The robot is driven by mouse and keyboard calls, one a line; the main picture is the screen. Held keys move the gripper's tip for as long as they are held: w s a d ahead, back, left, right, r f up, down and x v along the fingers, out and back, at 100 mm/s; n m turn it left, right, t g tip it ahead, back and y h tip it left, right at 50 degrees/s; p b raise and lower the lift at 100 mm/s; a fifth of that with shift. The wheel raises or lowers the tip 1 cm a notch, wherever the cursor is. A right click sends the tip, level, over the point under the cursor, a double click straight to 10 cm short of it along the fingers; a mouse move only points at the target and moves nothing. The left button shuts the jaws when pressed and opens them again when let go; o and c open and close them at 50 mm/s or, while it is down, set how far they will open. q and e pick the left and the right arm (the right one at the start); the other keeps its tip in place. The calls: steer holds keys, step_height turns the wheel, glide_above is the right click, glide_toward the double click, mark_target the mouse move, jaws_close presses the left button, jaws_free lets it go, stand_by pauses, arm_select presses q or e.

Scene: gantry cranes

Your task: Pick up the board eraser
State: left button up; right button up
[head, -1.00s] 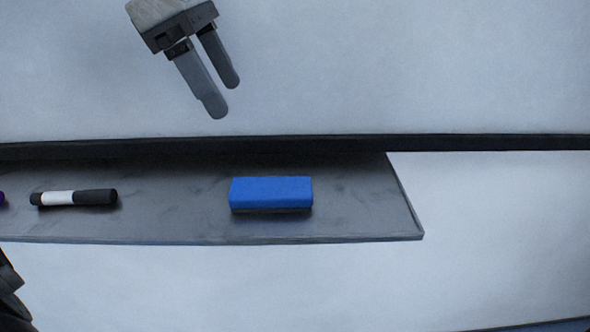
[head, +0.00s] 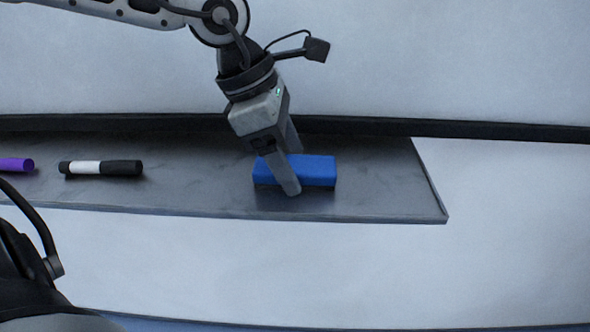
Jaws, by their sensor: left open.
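The board eraser (head: 318,172) is a blue block lying on the grey tray (head: 385,195) below the whiteboard. My left gripper (head: 292,170) reaches down over it from above. The gripper is open, with one finger in front of the eraser's near face and the other behind it toward the board. The near finger hides a strip of the eraser. I cannot tell whether either finger touches it. My right gripper does not show.
A black and white marker (head: 100,168) lies on the tray to the left, and a purple marker (head: 16,165) is at the left edge. The whiteboard (head: 450,60) with its dark lower frame rises behind. The tray's right end is bare.

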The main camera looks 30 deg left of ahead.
mark_target(302, 163)
arm_select(q)
steer(key=shift+d+f, duration=0.1)
steer(key=shift+f, duration=0.15)
steer(key=c, duration=1.1)
steer(key=shift+r, duration=0.15)
steer(key=shift+w+r, duration=0.1)
steer(key=shift+r, duration=0.15)
steer(key=v, duration=0.3)
steer(key=shift+w+d+r, duration=0.1)
steer(key=shift+d+r, duration=0.2)
steer(key=shift+s+a+r+b, duration=0.25)
steer(key=shift+s+a+r, duration=1.2)
steer(key=shift+s, duration=0.35)
steer(key=shift+s+a+r+b, duration=0.3)
steer(key=shift+s+a+r, duration=1.15)
steer(key=shift+s, duration=0.35)
steer(key=shift+s+a+r+b, duration=0.25)
steer(key=shift+s+a+r, duration=1)
steer(key=shift+s+r, duration=0.4)
